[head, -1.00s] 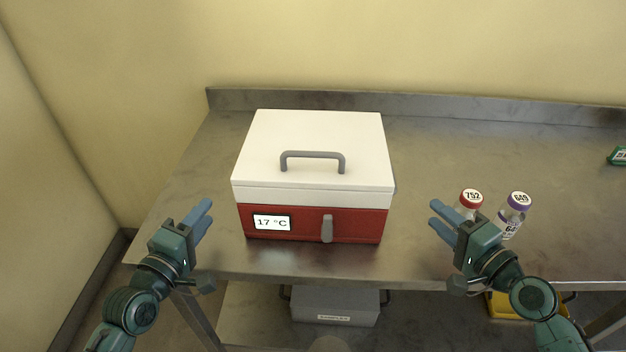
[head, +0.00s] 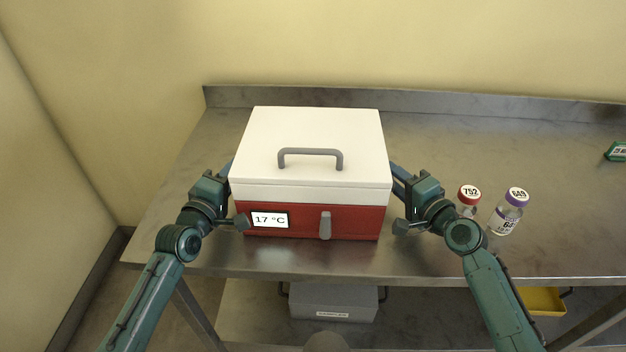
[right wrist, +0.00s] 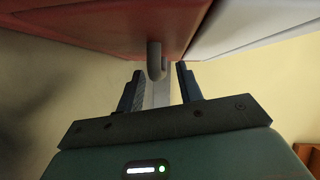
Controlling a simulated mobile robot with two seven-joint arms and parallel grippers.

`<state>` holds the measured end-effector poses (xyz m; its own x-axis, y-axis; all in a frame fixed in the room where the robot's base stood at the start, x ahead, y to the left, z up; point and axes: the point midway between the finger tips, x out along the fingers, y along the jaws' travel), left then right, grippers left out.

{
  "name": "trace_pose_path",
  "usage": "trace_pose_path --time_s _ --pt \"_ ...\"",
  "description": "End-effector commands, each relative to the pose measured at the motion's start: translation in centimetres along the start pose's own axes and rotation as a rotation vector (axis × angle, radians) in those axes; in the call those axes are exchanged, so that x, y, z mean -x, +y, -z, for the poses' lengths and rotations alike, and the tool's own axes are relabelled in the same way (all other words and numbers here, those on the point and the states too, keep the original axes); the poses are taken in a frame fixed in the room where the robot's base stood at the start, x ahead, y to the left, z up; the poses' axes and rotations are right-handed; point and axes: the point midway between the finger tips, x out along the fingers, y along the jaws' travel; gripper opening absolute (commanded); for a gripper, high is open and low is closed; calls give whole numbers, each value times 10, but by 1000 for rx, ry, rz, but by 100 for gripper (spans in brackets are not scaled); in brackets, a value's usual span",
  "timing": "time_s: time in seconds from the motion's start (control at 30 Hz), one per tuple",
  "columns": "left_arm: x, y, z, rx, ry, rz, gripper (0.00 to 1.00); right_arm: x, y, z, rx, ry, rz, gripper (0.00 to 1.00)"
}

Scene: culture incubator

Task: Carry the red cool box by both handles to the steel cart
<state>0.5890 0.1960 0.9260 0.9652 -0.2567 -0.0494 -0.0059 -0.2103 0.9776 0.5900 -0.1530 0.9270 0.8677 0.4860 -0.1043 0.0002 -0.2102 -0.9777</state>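The red cool box (head: 356,222) with a white lid stands on the steel bench (head: 300,262). It has a grey top handle (head: 310,153), a front latch and a display reading 17 °C. My left gripper (head: 229,172) is at the box's left side; its fingertips are hidden, so its opening cannot be told. My right gripper (head: 397,180) is at the right side. In the right wrist view its two fingers (right wrist: 160,78) stand apart, with a grey side handle (right wrist: 156,62) between them. The left side handle is hidden. No steel cart can be made out.
Two vials stand right of my right arm, one red-capped (head: 468,195) and one purple-capped (head: 510,205). A green item (head: 616,151) lies at the far right. A grey case (head: 333,303) and a yellow tray (head: 543,301) are below. The bench's back right is clear.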

Motion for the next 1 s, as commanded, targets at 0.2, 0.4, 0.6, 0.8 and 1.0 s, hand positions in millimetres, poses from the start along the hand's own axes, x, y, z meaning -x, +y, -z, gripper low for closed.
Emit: trace_pose_path --time_s 0.2,0.4,0.6,0.8,1.0 --pt "-5 0 0 0 -1 0 36 -5 0 0 0 0 0 36" --pt "-5 0 0 0 0 0 34 -5 0 0 0 0 0 34" --pt "-4 0 0 0 0 0 17 -5 0 0 0 0 0 17" --pt "-4 0 0 0 0 0 1 -4 0 0 0 0 -1 1" --pt "-4 0 0 0 0 0 0 -4 0 0 0 0 -1 0"
